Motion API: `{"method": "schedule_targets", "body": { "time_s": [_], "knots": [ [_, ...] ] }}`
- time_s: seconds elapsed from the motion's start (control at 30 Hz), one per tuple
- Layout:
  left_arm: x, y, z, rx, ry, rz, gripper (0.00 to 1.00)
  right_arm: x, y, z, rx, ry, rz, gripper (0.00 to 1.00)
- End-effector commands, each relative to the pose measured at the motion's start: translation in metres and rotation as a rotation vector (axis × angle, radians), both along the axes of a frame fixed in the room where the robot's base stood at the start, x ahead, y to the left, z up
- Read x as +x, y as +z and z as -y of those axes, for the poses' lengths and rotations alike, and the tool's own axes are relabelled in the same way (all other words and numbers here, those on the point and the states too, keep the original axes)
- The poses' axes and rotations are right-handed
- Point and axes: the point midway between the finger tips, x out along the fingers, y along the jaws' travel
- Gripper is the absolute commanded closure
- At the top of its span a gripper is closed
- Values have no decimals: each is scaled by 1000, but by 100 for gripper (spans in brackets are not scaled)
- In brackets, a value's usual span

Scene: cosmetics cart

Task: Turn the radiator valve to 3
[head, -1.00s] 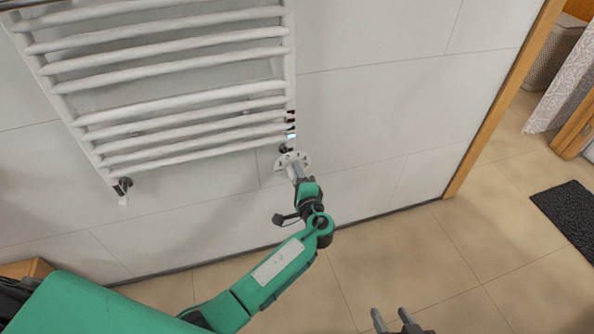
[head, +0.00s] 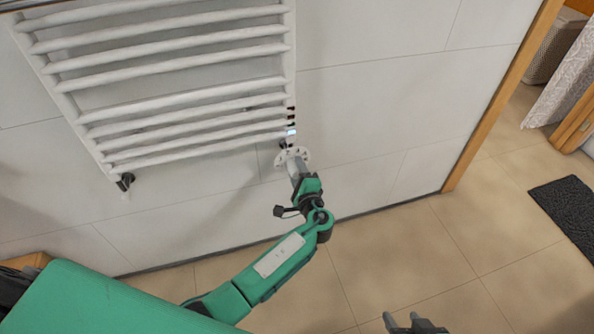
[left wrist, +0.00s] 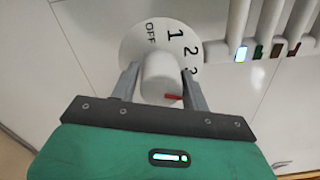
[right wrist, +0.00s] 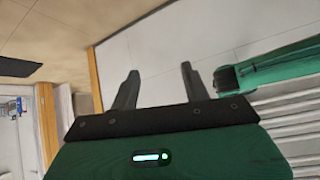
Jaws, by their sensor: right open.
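The radiator valve knob (left wrist: 160,75) is white, with a red mark on its right side, in front of a round white dial (left wrist: 133,45). The dial shows OFF, 1, 2 and a 3 (left wrist: 192,71) partly hidden by a finger. The red mark points right, a little below the 3. In the head view the dial (head: 303,153) sits low on the wall under the radiator's right end. My left gripper (left wrist: 161,76) has its fingers either side of the knob, open, with a thin gap at the left finger. My right gripper (right wrist: 160,72) is open and empty.
The white towel radiator (head: 180,102) hangs directly above and left of the dial. A wooden post (head: 500,100) stands to the right on the wall's end. A dark mat (head: 570,208) lies on the floor at right. The tiled floor in front is mostly clear.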

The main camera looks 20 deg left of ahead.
Motion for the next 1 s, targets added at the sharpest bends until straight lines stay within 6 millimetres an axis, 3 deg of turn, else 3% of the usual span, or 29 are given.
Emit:
{"method": "schedule_targets", "body": {
  "time_s": [0.07,0.47,1.0],
  "knots": [
    [0,0,0,0,0,0,39,0,0,0,0,0,0,53],
    [-7,0,5,-1,0,0,39,0,0,0,-1,0,-3,53],
    [-98,0,66,-1,0,0,39,-7,2,12,-36,-13,-72,53]
  ]
}}
